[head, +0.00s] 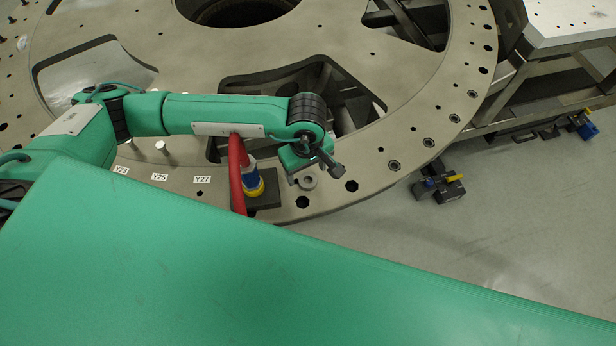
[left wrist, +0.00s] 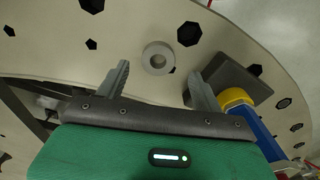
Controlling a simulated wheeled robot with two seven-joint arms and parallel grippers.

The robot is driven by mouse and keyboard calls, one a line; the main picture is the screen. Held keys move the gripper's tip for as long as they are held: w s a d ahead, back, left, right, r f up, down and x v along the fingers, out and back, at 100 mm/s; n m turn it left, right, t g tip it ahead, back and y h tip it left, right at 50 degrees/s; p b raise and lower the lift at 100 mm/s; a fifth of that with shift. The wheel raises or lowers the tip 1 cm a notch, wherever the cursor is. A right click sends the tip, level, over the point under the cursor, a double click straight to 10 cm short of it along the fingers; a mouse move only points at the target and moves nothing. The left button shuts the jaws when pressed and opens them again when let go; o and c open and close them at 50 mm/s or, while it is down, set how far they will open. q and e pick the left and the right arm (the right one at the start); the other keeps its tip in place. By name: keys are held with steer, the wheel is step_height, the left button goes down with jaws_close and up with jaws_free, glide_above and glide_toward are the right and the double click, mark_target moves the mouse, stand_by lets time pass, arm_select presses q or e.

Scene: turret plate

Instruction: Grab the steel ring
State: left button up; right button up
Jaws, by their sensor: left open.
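The steel ring (head: 308,182) is a small grey washer-like ring lying flat on the turret plate (head: 420,90), near the plate's rim. In the left wrist view the ring (left wrist: 158,58) lies just beyond the fingertips, between their lines and apart from both. My left gripper (head: 318,172) is open and empty, just above and beside the ring in the head view. Its two fingers show spread apart in the left wrist view (left wrist: 158,78). My right gripper is in neither view.
A blue and yellow connector (head: 252,180) with a red hose (head: 237,170) stands on a dark block (head: 265,200) left of the ring. Holes dot the plate's rim. Dark clamps (head: 440,183) lie on the floor at the right. A light worktable (head: 570,20) stands at the top right.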

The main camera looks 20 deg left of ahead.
mark_target(308, 183)
arm_select(q)
step_height(308, 183, down, 3)
steer(key=shift+w+f+p, duration=0.1)
steer(key=shift+w+p, duration=0.05)
steer(key=shift+p, duration=0.5)
steer(key=shift+f, duration=0.3)
steer(key=c, duration=1.2)
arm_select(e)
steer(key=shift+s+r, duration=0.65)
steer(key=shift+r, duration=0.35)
arm_select(q)
steer(key=shift+r, duration=0.1)
